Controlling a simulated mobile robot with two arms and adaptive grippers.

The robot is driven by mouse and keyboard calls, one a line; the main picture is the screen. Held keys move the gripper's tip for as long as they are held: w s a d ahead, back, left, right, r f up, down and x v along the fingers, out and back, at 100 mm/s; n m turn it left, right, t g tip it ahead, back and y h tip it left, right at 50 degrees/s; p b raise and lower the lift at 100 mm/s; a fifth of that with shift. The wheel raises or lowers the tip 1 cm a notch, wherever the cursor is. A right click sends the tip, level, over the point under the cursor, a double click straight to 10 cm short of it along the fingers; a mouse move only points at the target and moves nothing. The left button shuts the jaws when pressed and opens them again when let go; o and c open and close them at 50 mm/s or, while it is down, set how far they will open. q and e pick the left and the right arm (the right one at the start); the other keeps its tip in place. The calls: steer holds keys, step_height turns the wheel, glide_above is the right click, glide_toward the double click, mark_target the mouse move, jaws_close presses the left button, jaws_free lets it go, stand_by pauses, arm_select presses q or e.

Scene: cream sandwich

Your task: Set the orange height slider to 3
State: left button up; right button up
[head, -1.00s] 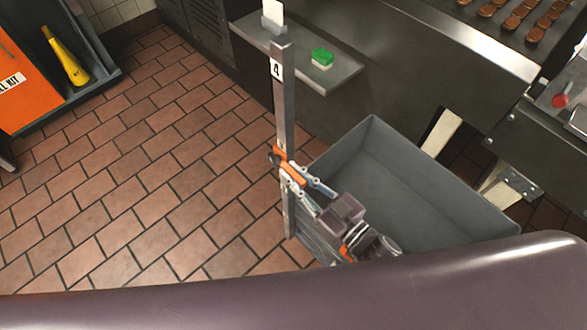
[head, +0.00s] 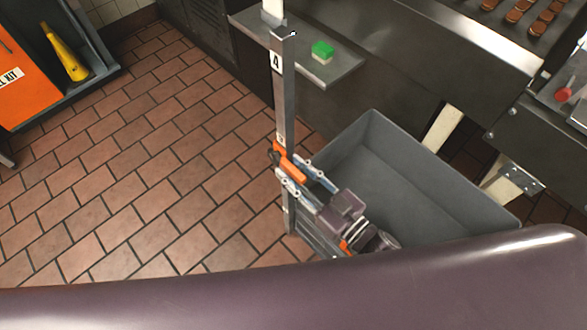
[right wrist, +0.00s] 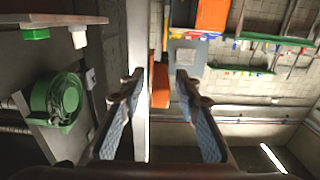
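The orange height slider (head: 290,165) sits on a grey upright post (head: 281,105) in the head view. A label with a 4 (head: 277,62) is near the post's top, and a small, partly readable label (head: 282,140) shows just above the slider. My right gripper (head: 296,176) is at the slider, its fingers spread and reaching it from the lower right. In the right wrist view the slider (right wrist: 159,86) shows between and behind the parted fingertips of this gripper (right wrist: 157,85). Firm contact cannot be told. My left gripper is not in view.
A grey bin (head: 420,190) stands right of the post, close to my right arm. A metal shelf with a green-topped block (head: 322,50) is behind. The tiled floor (head: 130,180) between is clear.

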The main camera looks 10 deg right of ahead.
steer(key=v, duration=1.2)
steer(key=shift+a, duration=0.1)
